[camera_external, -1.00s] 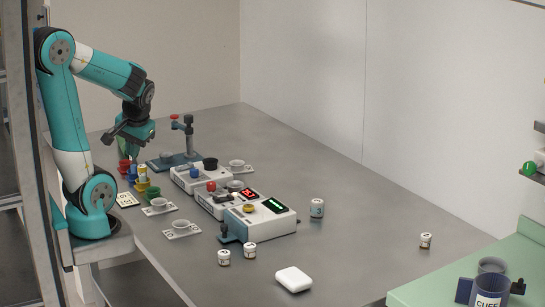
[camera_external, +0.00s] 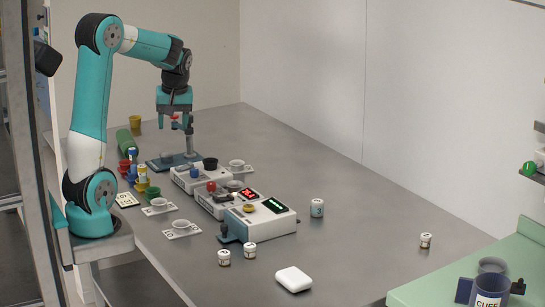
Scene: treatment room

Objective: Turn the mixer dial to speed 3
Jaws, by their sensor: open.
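Which one is the mixer, and any dial markings, are too small to tell.
Cups on labelled cards (camera_external: 181,231) line the left front of the devices. Coloured cups (camera_external: 124,167) and a green cylinder (camera_external: 125,140) stand near my arm's base. Small jars (camera_external: 317,207) and a white case (camera_external: 293,279) lie around the front. The bench's right side is mostly clear.

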